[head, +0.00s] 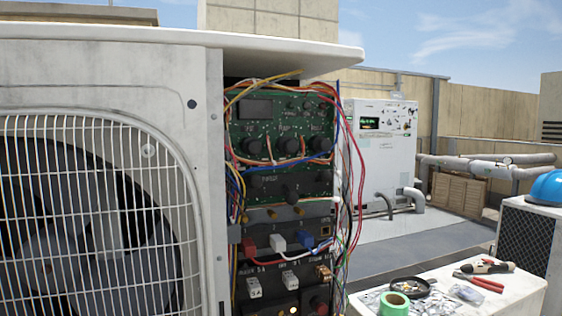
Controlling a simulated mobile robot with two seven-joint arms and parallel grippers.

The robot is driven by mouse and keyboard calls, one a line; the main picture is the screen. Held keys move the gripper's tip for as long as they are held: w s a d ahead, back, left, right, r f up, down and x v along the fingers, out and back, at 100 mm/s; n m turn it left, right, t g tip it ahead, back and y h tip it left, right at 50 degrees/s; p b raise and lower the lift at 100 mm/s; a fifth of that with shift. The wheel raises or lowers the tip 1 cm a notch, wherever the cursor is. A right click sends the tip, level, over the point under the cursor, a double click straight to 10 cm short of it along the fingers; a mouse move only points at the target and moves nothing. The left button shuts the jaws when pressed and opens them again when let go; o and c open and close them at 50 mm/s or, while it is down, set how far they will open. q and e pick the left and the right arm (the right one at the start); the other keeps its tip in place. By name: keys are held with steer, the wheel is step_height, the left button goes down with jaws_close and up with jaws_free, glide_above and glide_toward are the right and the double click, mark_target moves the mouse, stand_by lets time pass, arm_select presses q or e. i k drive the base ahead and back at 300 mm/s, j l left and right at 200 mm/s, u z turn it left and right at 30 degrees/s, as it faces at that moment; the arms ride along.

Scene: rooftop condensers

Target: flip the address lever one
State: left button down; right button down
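The open control compartment of a condenser unit shows near the middle of the head view. A green circuit board (272,106) with a dark display (255,109) and several black knobs (288,147) fills its upper part. Lower down are red, white and blue plugs (278,241) and a dark panel with pale switch-like parts (254,287). I cannot tell which small part is the address lever one. Neither of my grippers is in view.
The condenser's fan grille (95,215) fills the left. Loose coloured wires (350,180) hang along the compartment's right edge. A pale work surface (512,292) at lower right holds green tape (394,303), a black dish and pliers (478,283). A blue helmet (546,188) lies on another unit.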

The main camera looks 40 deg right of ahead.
mark_target(255, 181)
steer(key=l, duration=2)
steer(key=k, duration=0.05)
